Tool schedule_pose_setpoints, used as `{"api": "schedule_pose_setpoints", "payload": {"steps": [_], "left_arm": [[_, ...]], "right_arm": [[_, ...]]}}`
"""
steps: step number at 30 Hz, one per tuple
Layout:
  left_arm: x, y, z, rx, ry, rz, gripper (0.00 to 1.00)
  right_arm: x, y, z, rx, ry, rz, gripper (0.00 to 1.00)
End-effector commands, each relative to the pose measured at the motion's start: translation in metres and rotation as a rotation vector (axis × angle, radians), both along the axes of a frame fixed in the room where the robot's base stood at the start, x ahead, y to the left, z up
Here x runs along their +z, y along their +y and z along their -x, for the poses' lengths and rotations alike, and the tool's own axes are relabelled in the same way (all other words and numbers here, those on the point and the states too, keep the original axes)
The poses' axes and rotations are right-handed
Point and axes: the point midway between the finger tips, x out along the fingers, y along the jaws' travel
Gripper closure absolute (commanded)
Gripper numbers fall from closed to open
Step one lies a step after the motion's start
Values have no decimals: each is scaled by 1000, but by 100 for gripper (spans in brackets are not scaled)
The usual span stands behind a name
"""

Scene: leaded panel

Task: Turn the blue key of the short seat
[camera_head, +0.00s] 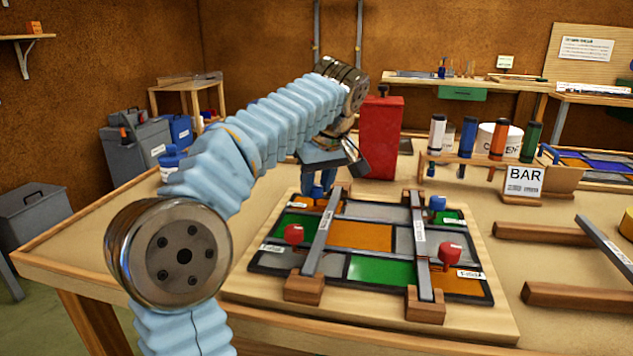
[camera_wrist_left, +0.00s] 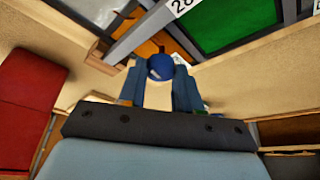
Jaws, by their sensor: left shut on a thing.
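The leaded panel (camera_head: 375,235) lies on a wooden board, with coloured glass in dark strips. My left gripper (camera_head: 318,186) is at its far left corner. In the left wrist view the gripper (camera_wrist_left: 160,92) is shut on a round blue key (camera_wrist_left: 160,66), one finger on each side. In the head view this key is mostly hidden by the gripper. A second blue key (camera_head: 437,203) stands at the far right corner. Red keys stand at the near left (camera_head: 293,234) and near right (camera_head: 449,252). The small seat labels are unreadable here. My right gripper is out of view.
Two grey bars cross the panel, a left one (camera_head: 322,235) and a right one (camera_head: 420,245), on wooden blocks. A red container (camera_head: 380,137) stands close behind my gripper. A tube rack with a BAR sign (camera_head: 523,184) stands at the right.

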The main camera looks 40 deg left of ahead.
Motion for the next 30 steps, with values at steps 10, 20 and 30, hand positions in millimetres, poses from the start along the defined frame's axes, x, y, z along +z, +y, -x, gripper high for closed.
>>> {"api": "schedule_pose_setpoints", "payload": {"steps": [10, 20, 30], "left_arm": [[0, 0, 0, 4, -1, -1, 97], [0, 0, 0, 3, 0, 0, 42], [21, -9, 2, 0, -3, 0, 42]], "right_arm": [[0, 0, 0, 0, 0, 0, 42], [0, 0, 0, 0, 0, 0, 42], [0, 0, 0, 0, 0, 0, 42]]}}
